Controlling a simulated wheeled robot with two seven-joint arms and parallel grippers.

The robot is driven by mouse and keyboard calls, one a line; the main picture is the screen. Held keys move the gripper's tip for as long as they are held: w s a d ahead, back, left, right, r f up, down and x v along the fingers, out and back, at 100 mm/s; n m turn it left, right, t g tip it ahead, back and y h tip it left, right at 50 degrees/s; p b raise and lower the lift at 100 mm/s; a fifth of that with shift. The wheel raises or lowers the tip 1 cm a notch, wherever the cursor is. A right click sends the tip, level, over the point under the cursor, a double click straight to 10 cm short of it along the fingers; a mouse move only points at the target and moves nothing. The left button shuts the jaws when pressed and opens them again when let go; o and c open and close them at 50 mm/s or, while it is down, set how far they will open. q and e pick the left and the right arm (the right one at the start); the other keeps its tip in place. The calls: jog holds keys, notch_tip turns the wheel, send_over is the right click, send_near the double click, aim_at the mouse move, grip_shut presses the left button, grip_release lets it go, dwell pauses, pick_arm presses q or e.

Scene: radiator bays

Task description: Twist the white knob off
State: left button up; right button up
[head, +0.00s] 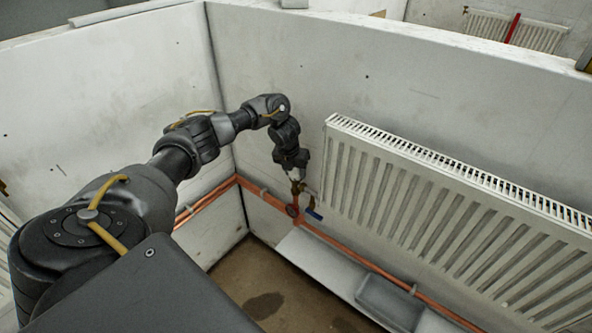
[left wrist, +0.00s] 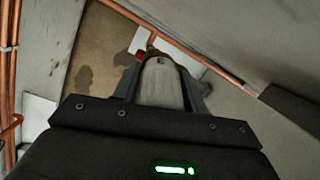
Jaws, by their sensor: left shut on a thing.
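The white knob (left wrist: 162,85) fills the space between the two dark fingers of my left gripper (left wrist: 163,92) in the left wrist view. In the head view the left gripper (head: 297,183) points down at the valve by the radiator's lower left end. A small pale patch of the knob (head: 296,174) shows there between the fingers. The gripper is shut on the knob. From these views I cannot tell whether the knob still sits on its valve. My right gripper is not in view.
A red round handle (head: 292,210) and a blue lever (head: 314,214) sit just below the gripper. The white radiator (head: 430,205) stands close on the right. Copper pipes (head: 345,247) run along the walls. A grey tray (head: 390,301) lies below the radiator.

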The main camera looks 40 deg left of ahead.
pick_arm(q)
jog(key=shift+w+d+f+g+b, duration=0.1)
jog(key=shift+w+f+g+b, duration=0.05)
jog(key=shift+f+g+b, duration=0.3)
jog(key=shift+r+g, duration=0.35)
jog(key=shift+g, duration=0.2)
jog(key=shift+s+r, duration=0.2)
jog(key=shift+r, duration=0.05)
jog(key=shift+w+r+p, duration=0.15)
jog(key=shift+r+p, duration=0.1)
jog(key=shift+p, duration=0.1)
jog(key=shift+c, duration=0.3)
